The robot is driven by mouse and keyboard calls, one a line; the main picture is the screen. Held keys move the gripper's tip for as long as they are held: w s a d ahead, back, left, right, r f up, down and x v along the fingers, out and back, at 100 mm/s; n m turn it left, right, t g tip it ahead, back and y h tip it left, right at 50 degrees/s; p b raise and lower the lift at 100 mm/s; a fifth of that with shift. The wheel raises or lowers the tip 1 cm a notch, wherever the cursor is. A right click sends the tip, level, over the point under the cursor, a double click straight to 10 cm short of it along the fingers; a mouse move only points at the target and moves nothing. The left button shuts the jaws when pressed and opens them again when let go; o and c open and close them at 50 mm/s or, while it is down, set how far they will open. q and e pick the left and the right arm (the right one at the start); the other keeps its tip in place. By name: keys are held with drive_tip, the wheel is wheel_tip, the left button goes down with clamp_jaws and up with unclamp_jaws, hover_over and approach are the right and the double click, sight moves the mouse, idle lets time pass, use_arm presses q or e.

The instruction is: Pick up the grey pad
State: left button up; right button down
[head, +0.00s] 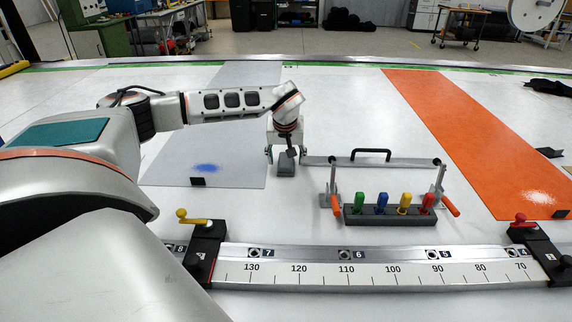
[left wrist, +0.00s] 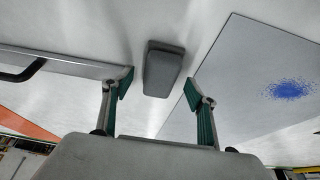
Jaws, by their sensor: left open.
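The grey pad (head: 286,169) is a small dark grey block lying on the white table, by the right edge of the light grey panel. In the left wrist view the pad (left wrist: 163,70) lies between and just beyond my fingertips. My left gripper (head: 283,155) points down above the pad, and its fingers are apart. In the left wrist view the left gripper (left wrist: 158,90) is open, with green-faced fingers on either side and nothing held. My right gripper is in neither view.
A bar with a black handle (head: 371,152) runs right from beside the gripper. A dark rack (head: 390,216) with coloured pegs and orange-handled clamps stands right of the pad. A ruler rail (head: 350,273) crosses the front. The orange strip (head: 470,130) lies right; the light grey panel (head: 225,150) lies left.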

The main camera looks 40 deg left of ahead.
sight(286, 158)
use_arm(q)
drive_tip(key=shift+x, duration=0.85)
drive_tip(key=shift+w, duration=0.1)
drive_tip(key=c, duration=1.2)
drive_tip(key=shift+r, duration=0.1)
wheel_tip(286, 158, up, 20)
drive_tip(key=shift+p, duration=0.85)
drive_tip(key=shift+o, duration=0.5)
